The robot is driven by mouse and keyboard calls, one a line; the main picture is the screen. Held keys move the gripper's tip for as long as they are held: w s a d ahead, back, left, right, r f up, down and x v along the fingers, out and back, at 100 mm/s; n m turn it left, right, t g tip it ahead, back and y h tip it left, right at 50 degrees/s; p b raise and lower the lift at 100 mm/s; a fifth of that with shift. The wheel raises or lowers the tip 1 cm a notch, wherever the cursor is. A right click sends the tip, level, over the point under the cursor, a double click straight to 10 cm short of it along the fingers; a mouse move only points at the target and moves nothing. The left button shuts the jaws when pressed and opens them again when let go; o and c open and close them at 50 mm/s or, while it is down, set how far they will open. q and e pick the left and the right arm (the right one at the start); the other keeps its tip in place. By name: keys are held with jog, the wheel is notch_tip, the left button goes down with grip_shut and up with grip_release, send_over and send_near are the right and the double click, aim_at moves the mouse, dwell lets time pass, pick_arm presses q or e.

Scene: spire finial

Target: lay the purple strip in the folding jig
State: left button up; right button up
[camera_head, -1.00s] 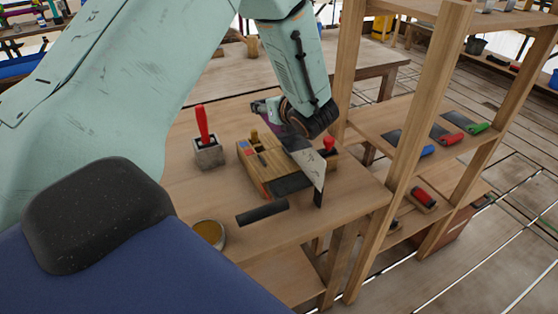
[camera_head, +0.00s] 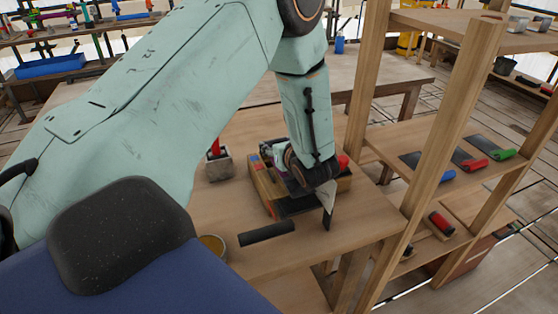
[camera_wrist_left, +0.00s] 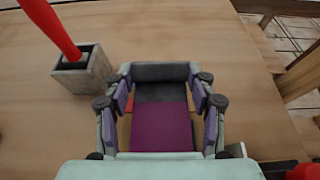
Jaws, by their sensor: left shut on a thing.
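The purple strip (camera_wrist_left: 160,128) lies flat between the fingers of my left gripper (camera_wrist_left: 160,98) in the left wrist view. The gripper is shut on it; a dark grey surface shows beyond the strip's far end. In the head view my left gripper (camera_head: 278,160) points down at the folding jig (camera_head: 262,187), a wooden block with dark parts and small red and blue marks. My wrist hides much of the jig and strip, so I cannot tell whether the strip touches the jig. My right gripper is not in view.
A grey block with a red handle (camera_head: 219,168) stands left of the jig. A dark bar (camera_head: 266,234) lies in front, near a round yellow-filled tin (camera_head: 212,244). A wooden shelf post (camera_head: 440,150) rises at the right. The bench's front right is mostly clear.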

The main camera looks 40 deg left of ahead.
pick_arm(q)
jog(key=shift+d+f, duration=0.35)
jog(key=shift+f, duration=0.15)
notch_tip(320, 180, down, 2)
jog(key=shift+f, duration=0.15)
jog(key=shift+w+a+f, duration=0.1)
jog(key=shift+a+f, duration=0.2)
jog(key=shift+d+b, duration=0.15)
jog(key=shift+b, duration=0.15)
jog(key=shift+d, duration=0.1)
jog(key=o, duration=0.9)
jog(key=shift+f, duration=0.1)
jog(key=o, duration=0.5)
jog(key=shift+f, duration=0.1)
